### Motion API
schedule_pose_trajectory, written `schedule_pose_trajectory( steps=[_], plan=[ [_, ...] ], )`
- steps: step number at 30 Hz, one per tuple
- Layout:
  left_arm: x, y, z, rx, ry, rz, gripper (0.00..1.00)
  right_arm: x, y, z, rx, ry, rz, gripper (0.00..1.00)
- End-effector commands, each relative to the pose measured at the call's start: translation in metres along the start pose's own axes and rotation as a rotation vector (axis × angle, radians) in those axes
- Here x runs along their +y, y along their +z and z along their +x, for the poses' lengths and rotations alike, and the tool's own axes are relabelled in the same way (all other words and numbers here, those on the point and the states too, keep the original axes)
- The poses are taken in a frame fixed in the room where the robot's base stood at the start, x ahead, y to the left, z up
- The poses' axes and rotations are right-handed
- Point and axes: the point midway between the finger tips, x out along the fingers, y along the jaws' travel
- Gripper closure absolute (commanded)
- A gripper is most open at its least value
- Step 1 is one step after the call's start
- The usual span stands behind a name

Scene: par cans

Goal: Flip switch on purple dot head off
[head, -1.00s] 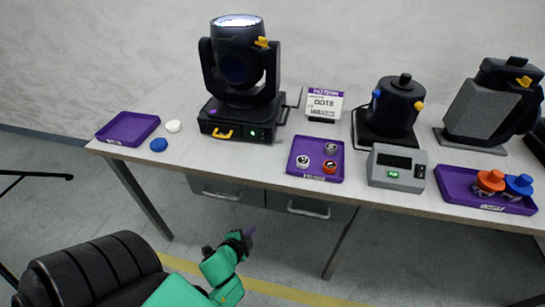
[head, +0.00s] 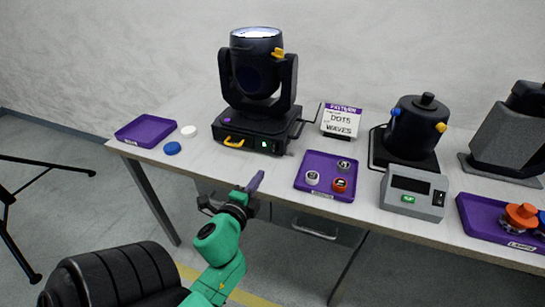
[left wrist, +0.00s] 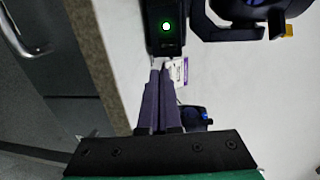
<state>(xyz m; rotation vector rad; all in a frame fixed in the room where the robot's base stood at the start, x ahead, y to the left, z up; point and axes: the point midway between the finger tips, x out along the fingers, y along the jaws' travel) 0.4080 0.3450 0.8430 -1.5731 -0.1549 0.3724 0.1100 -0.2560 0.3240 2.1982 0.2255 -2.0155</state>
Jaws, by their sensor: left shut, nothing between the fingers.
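The moving head with a purple dot (head: 227,120) on its base stands on the table, a black lamp (head: 257,75) with its lens facing up and glowing. The front of its base carries a lit green light (head: 264,145) and a yellow handle. The switch itself is too small to tell apart from that front panel. My left gripper (head: 257,181) is shut and empty, in front of and below the base, near the table edge. In the left wrist view its purple fingers (left wrist: 158,72) point towards the base, with the green light (left wrist: 166,27) beyond the tips. My right gripper is out of view.
A purple tray (head: 345,191) with several small caps lies right of the gripper. A pattern sign (head: 341,121), a second black head (head: 412,128), a grey box (head: 412,193) and another purple tray (head: 480,224) stand further right. An empty purple tray (head: 128,135) lies left.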

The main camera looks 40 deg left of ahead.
Motion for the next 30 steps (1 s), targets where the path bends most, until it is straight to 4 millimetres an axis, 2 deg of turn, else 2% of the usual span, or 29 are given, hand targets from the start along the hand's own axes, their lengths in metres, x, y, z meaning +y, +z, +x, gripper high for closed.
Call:
schedule_pose_trajectory(
  steps=[9, 15, 19, 27, 30],
  plan=[
    [-0.002, 0.0, 0.071, -0.001, -0.002, 0.0, 1.0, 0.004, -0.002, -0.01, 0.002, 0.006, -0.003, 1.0],
    [0.0, 0.0, 0.104, 0.0, 0.0, -0.002, 1.0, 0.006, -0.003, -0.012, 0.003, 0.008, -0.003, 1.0],
    [0.001, 0.0, 0.112, 0.0, 0.002, -0.002, 1.0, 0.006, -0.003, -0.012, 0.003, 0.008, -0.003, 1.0],
    [0.001, 0.0, 0.112, 0.0, 0.001, -0.002, 1.0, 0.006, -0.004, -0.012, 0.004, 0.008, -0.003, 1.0],
    [0.004, 0.0, 0.113, 0.0, -0.006, -0.002, 1.0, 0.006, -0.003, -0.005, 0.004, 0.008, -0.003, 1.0]
  ],
)
